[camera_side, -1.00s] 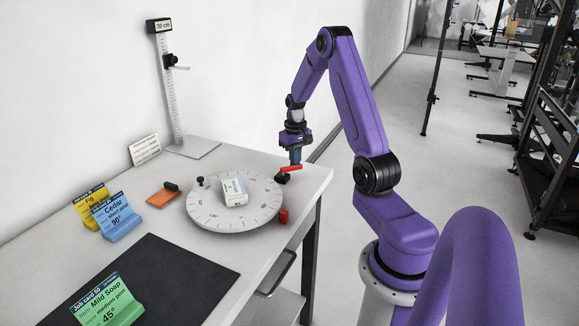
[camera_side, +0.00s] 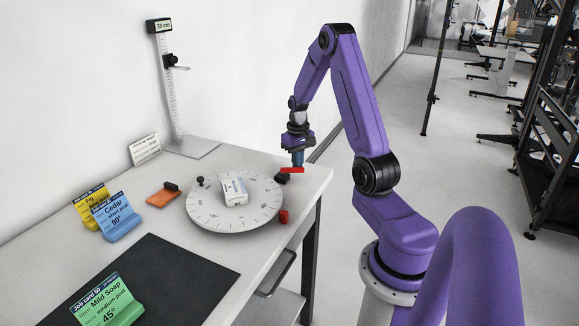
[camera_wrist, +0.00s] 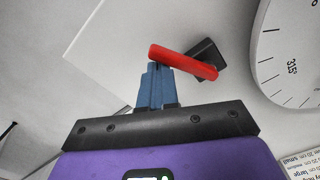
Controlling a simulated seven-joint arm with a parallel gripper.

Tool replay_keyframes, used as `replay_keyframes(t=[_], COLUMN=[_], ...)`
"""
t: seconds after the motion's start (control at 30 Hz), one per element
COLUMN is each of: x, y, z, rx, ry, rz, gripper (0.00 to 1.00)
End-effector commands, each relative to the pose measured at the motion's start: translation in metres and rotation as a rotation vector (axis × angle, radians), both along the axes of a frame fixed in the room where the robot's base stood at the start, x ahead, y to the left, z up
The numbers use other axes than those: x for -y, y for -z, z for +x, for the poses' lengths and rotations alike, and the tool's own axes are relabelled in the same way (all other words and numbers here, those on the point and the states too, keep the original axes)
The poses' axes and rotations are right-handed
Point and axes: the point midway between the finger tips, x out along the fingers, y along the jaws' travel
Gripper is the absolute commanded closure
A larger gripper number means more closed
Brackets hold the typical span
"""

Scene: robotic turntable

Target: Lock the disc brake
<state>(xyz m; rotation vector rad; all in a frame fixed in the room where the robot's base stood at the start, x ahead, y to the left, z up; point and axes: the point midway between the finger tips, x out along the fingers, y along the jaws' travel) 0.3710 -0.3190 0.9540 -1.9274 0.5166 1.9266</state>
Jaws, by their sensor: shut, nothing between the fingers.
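The disc brake is a red lever (camera_side: 292,170) on a small black block (camera_side: 283,178) at the right rim of the turntable. The white round turntable (camera_side: 215,213) carries degree marks, and a white box (camera_side: 234,191) sits on it. My gripper (camera_side: 298,163) is shut and empty, with its blue fingertips at the red lever. In the wrist view, the fingertips (camera_wrist: 156,68) are close beside the lever (camera_wrist: 182,62), near its free end; I cannot tell whether they touch. The black block (camera_wrist: 206,56) lies beside the disc (camera_wrist: 290,50).
A red block (camera_side: 284,216) stands at the disc's front right. Job cards, including a green one (camera_side: 108,302), stand at the left. An orange pad (camera_side: 162,196) lies left of the disc. A height gauge (camera_side: 170,90) rises at the back. The table edge is close to my gripper.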

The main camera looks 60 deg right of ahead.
Motion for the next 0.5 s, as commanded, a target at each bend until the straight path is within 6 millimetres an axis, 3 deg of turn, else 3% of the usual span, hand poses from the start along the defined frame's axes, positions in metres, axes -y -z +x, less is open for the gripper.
replay_keyframes(t=[0.5], x=[-0.012], y=[0.0], z=[-0.01], rx=[-0.001], ry=[0.0], rz=[0.0], gripper=[1.0])
